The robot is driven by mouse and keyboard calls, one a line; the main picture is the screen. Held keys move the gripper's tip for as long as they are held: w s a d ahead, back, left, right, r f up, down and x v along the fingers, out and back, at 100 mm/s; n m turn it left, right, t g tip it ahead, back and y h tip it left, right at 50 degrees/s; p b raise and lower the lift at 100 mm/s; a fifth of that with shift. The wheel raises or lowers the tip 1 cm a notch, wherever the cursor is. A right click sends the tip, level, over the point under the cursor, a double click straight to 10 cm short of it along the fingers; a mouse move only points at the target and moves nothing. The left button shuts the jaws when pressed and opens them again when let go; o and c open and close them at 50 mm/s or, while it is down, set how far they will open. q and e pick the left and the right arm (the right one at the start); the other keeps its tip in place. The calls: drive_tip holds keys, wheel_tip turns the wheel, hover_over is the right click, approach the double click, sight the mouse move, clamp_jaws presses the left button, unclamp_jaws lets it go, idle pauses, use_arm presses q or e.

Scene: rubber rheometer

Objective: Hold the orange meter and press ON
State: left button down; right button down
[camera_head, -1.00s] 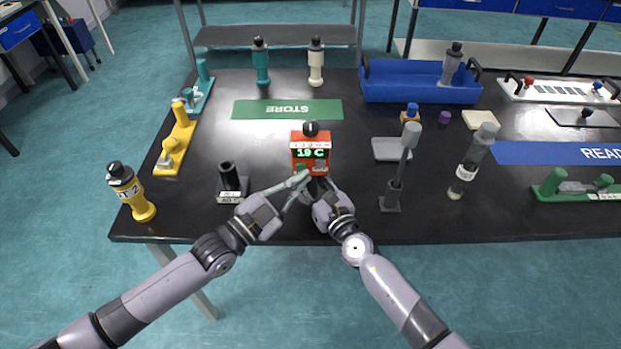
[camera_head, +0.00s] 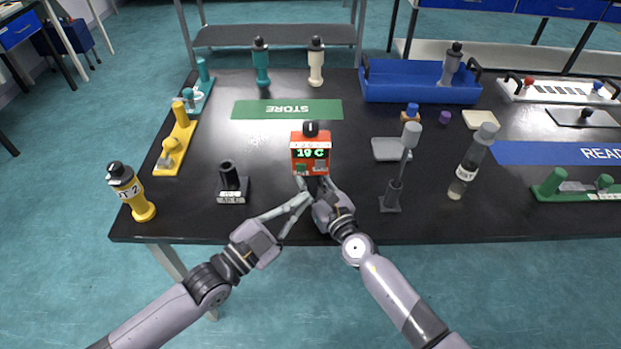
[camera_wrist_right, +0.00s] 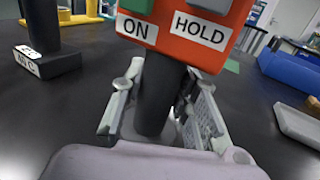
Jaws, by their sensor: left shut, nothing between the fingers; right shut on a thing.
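The orange meter (camera_head: 310,158) stands upright near the front middle of the table, its green display lit and reading about 19 C. In the right wrist view its face (camera_wrist_right: 185,30) shows the ON label under a green button (camera_wrist_right: 137,5) and the HOLD label under a grey button. My right gripper (camera_head: 316,184) is shut around the meter's dark stem (camera_wrist_right: 158,95), below the face, with a finger on each side. My left gripper (camera_head: 304,201) is shut and empty, just below and left of the meter, apart from the ON button.
A small black stand (camera_head: 232,185) with a label is left of the meter. A grey-headed tool (camera_head: 403,165) stands upright to the right, near a grey tray (camera_head: 391,149) and a clear bottle (camera_head: 472,163). The green STORE mat (camera_head: 287,109) lies behind the meter.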

drive_tip(key=c, duration=1.2)
unclamp_jaws()
drive_tip(key=shift+o, duration=0.2)
drive_tip(key=shift+s, duration=0.1)
